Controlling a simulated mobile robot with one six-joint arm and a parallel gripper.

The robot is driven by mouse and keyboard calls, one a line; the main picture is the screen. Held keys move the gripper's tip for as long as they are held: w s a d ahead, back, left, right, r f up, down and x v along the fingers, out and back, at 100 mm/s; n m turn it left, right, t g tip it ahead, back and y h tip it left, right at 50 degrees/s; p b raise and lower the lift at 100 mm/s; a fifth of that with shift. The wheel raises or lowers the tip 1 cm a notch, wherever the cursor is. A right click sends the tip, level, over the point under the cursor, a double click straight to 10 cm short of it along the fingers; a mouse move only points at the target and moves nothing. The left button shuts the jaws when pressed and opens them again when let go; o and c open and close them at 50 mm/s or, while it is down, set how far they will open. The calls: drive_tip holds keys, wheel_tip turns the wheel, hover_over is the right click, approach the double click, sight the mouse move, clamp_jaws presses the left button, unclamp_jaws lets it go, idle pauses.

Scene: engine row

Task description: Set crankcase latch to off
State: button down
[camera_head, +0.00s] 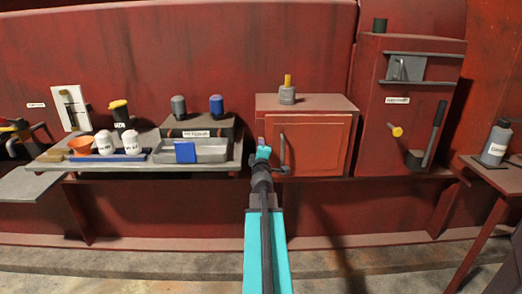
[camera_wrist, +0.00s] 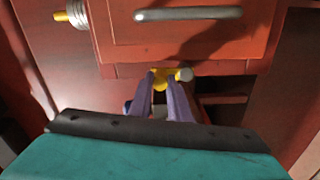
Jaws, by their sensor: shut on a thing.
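My gripper (camera_wrist: 166,82) has its two purple fingers closed on a small yellow latch (camera_wrist: 160,76) with a grey round end (camera_wrist: 185,74), beside the edge of a red cabinet door. In the head view my gripper (camera_head: 262,145) is at the left edge of the red cabinet (camera_head: 315,140) and hides the latch. I cannot read a label on it. A yellow knob (camera_head: 396,130) sits apart on the tall red cabinet at right, below a small white label (camera_head: 397,100).
The cabinet door has a grey handle (camera_head: 283,152), also in the wrist view (camera_wrist: 188,14). Left is a bench (camera_head: 100,166) with bottles and a tray; right of the knob is a dark lever (camera_head: 433,135).

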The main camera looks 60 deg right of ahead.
drive_tip(key=shift+r, duration=0.1)
idle(0.3)
drive_tip(key=c, duration=1.6)
unclamp_jaws()
drive_tip(key=shift+c, duration=0.2)
drive_tip(key=shift+a, duration=0.2)
drive_tip(key=b+v, duration=0.2)
drive_tip(key=b, duration=0.1)
drive_tip(key=b+v, duration=0.3)
drive_tip(key=b, duration=0.1)
drive_tip(key=shift+f, duration=0.25)
drive_tip(key=b, duration=0.4)
drive_tip(key=shift+s, duration=0.1)
